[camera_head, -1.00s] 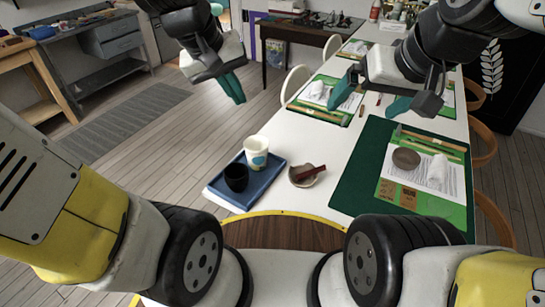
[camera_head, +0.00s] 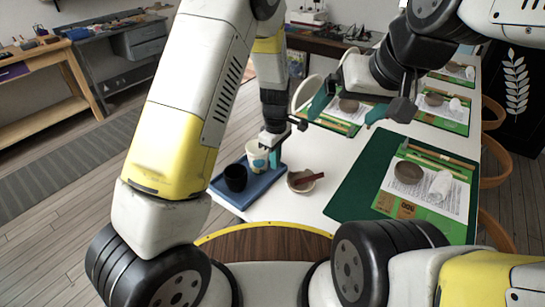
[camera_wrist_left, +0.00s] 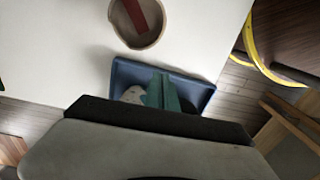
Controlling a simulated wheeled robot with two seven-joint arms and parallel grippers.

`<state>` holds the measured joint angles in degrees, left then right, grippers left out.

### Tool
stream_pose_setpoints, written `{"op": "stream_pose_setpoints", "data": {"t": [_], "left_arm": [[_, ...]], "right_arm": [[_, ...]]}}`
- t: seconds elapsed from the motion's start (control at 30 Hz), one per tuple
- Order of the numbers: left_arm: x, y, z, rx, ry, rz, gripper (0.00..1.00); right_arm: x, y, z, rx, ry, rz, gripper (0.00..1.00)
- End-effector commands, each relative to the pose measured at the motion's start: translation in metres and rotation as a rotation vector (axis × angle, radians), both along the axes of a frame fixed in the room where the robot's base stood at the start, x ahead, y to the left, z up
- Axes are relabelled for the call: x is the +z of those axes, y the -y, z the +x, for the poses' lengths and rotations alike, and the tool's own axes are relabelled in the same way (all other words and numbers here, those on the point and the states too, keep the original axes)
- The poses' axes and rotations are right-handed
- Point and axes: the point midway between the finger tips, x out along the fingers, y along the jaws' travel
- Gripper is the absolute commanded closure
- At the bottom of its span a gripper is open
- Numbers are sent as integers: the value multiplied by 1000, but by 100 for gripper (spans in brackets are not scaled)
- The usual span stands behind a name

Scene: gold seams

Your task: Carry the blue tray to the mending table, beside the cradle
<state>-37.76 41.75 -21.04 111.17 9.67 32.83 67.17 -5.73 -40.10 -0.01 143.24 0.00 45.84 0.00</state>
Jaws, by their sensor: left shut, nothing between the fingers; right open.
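The blue tray (camera_head: 262,187) lies on the near left end of the long white table. A dark cup (camera_head: 236,178) and a white cup with a blue patch (camera_head: 255,158) stand on it. My left gripper (camera_head: 273,157) is shut and empty, low over the tray's far right side, beside the white cup. The left wrist view shows its teal fingers (camera_wrist_left: 162,94) in front of the tray (camera_wrist_left: 195,88); contact cannot be told. My right gripper (camera_head: 357,101) is open and empty above the white table, farther right. I cannot make out the cradle or tell which table is the mending table.
A bowl with a dark red stick (camera_head: 304,181) sits right of the tray. A green mat (camera_head: 350,190) with papers lies farther right. A wooden bench (camera_head: 45,121) and a grey workbench (camera_head: 98,92) stand at the left; open floor lies before them.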

Motion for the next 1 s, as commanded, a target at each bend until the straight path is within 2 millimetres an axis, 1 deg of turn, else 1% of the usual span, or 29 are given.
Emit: {"op": "stream_pose_setpoints", "data": {"t": [0.17, 0.4, 0.5, 0.6, 0.7, 1.0], "left_arm": [[-26, -1, -1, 0, -4, 0, 100], [-69, -1, -1, -1, -3, 1, 100], [-82, -1, -1, -2, -2, 0, 100], [-91, 0, 0, -3, -1, -1, 100], [-95, 0, 0, -2, -1, -1, 100], [-95, 0, 0, -3, 0, -1, 100]], "right_arm": [[0, 0, 0, 0, 0, 0, 3], [0, 0, 0, 0, 0, 0, 3], [0, 0, 0, 0, 0, 0, 3], [0, 0, 0, 0, 0, 0, 3], [0, 0, 0, 0, 0, 0, 3], [0, 0, 0, 0, 0, 0, 3]]}}
